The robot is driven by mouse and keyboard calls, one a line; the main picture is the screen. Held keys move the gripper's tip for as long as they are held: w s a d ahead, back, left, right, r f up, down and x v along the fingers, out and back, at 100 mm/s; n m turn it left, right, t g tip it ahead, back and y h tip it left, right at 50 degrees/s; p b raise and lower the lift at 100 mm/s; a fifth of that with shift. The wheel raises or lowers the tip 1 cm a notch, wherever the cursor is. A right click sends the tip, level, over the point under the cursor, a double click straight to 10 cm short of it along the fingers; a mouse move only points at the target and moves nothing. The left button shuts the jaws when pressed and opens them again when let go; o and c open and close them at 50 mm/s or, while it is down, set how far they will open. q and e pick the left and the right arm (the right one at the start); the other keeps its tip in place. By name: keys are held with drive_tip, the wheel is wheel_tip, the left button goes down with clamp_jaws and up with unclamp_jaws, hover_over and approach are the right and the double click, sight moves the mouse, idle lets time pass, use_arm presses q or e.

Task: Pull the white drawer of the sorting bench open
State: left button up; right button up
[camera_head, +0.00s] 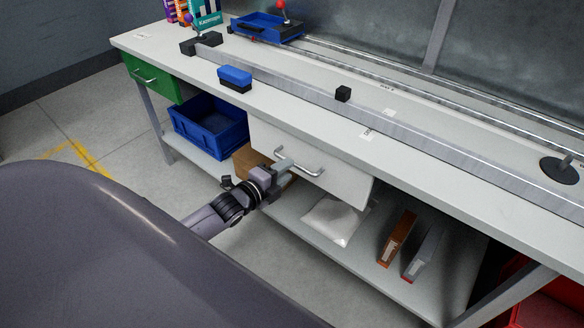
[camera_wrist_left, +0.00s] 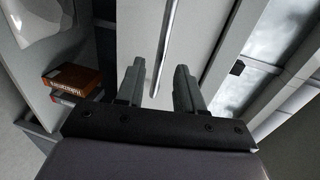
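The sorting bench (camera_head: 420,165) has a white drawer (camera_head: 341,182) below its top, near the middle. The drawer front looks shut under the bench edge. Its metal bar handle (camera_head: 312,172) runs along the front. My left gripper (camera_head: 284,166) is at the left part of this handle. In the left wrist view, my left gripper (camera_wrist_left: 159,78) has its two fingers apart, and the handle (camera_wrist_left: 167,45) shows as a bright bar between them. I cannot tell whether a finger touches the bar. My right gripper is in neither view.
A green drawer (camera_head: 150,78) is at the bench's left end. A blue bin (camera_head: 208,130), a cardboard box (camera_head: 246,161), a white packet (camera_head: 335,219) and two boxes (camera_head: 397,238) are on the lower shelf. A blue eraser-like block (camera_head: 235,77) lies on top.

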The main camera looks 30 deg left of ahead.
use_arm(q)
drive_tip(key=shift+x, duration=1.65)
clamp_jaws()
